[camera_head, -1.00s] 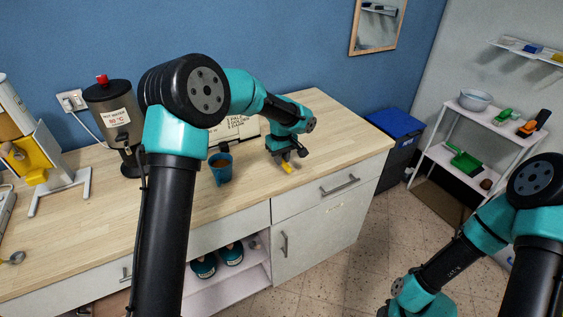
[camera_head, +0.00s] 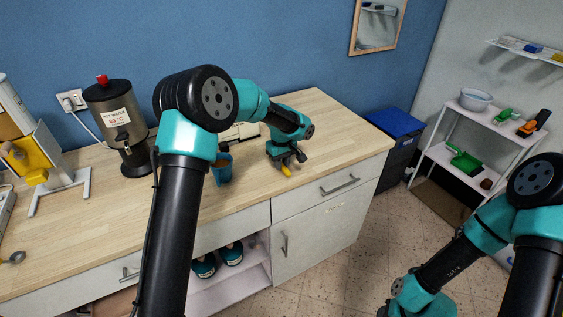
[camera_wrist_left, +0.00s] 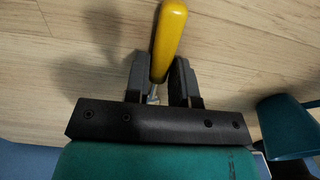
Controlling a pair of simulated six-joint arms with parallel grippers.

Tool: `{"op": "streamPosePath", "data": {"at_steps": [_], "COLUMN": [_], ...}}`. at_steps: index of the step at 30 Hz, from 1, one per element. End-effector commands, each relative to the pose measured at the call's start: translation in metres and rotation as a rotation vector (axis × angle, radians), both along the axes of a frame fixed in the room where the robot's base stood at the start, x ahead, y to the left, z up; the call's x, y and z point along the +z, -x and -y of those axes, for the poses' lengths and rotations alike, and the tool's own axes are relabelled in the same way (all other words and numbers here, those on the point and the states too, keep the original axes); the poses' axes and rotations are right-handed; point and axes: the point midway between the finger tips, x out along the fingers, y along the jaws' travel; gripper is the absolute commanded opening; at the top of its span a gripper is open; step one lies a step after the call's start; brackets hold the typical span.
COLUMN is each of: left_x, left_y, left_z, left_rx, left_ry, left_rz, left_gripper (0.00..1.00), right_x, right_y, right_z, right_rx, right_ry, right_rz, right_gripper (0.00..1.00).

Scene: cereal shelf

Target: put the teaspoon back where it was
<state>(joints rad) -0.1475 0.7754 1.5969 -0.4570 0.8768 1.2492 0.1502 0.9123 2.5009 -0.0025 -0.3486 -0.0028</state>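The teaspoon shows as a yellow handle (camera_head: 286,171) under my left gripper (camera_head: 288,161), over the right part of the wooden counter. In the left wrist view the handle (camera_wrist_left: 169,38) sticks out past the fingers of the left gripper (camera_wrist_left: 160,77), with a bit of metal neck between them. The fingers close on it from both sides. The bowl of the spoon is hidden. A shadow lies on the counter to the left of the handle. My right arm is at the lower right of the head view, its gripper out of frame.
A blue mug (camera_head: 222,172) stands left of the left gripper, partly behind my arm. A metal spoon-like thing (camera_head: 12,257) lies at the left edge. The counter's right end is clear.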

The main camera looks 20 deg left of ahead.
Motion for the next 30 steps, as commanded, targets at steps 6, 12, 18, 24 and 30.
{"op": "streamPosePath", "data": {"at_steps": [6,12,18,24,30], "left_x": [0.000,0.000,0.006,0.032,0.069], "left_y": [0.000,0.000,0.000,-0.003,-0.008], "left_z": [0.000,0.000,0.000,0.002,0.004], "left_rx": [0.000,0.000,0.001,0.000,0.000], "left_ry": [0.000,0.000,0.000,0.000,0.000], "left_rz": [0.000,0.000,0.001,0.004,0.004], "left_gripper": [0.44,0.44,0.44,0.44,0.44], "right_x": [0.000,0.000,0.000,0.000,0.000], "right_y": [0.000,0.000,0.000,0.000,0.000], "right_z": [0.000,0.000,0.000,0.000,0.000], "right_rx": [0.000,0.000,0.000,0.000,0.000], "right_ry": [0.000,0.000,0.000,0.000,0.000], "right_rz": [0.000,0.000,0.000,0.000,0.000], "right_gripper": [0.43,0.43,0.43,0.43,0.43]}}
